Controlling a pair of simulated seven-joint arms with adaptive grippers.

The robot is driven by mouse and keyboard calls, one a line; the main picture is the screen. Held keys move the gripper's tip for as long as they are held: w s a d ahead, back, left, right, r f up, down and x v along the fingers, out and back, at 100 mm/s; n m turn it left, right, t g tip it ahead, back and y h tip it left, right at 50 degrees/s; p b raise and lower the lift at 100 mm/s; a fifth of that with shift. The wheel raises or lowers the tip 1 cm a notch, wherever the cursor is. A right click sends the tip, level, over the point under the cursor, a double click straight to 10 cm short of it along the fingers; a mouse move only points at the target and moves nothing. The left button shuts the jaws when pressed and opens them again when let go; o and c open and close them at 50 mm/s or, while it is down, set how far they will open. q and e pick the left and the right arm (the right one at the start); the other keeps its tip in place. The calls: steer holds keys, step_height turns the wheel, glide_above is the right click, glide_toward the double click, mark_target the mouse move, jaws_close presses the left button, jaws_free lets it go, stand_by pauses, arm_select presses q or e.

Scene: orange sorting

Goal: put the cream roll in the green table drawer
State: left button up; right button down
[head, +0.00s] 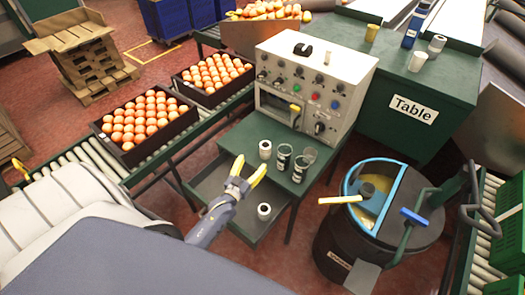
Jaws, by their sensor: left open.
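A small green table (235,138) has its grey drawer (210,186) pulled open. A pale roll (264,212) with a dark core stands upright in the drawer, near its right end. A similar pale roll (265,150) stands on the tabletop. I cannot tell by colour which of these is the cream roll. My left gripper (249,168) has yellow fingertips and is open and empty. In the picture it overlaps the drawer and the table's front edge, just above and left of the roll in the drawer. My right gripper is not in view.
A black barrel (340,248) is to the right. Crates of oranges (135,150) sit on the roller conveyor at left. More rolls (418,61) stand on the green "Table" cabinet (380,90).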

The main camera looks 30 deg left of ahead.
arm_select(q)
steer(key=w+a+r+g+h, duration=0.1)
steer(key=w+r, duration=0.9)
steer(key=w, duration=0.3)
steer(key=w+r+g+h, duration=0.1)
steer(key=w+r+g, duration=0.1)
steer(key=w+r, duration=0.9)
steer(key=m+g, duration=0.5)
steer(key=g, duration=0.9)
glide_toward(265, 146)
steer(key=f, duration=0.6)
steer(key=w+f, duration=0.1)
steer(key=f, duration=0.2)
steer(key=shift+f, duration=0.1)
steer(key=shift+w+d+f, duration=0.1)
steer(key=shift+w+f, duration=0.1)
steer(key=shift+f, duration=1.1)
steer(key=shift+w+f, duration=0.25)
steer(key=shift+f, duration=1.05)
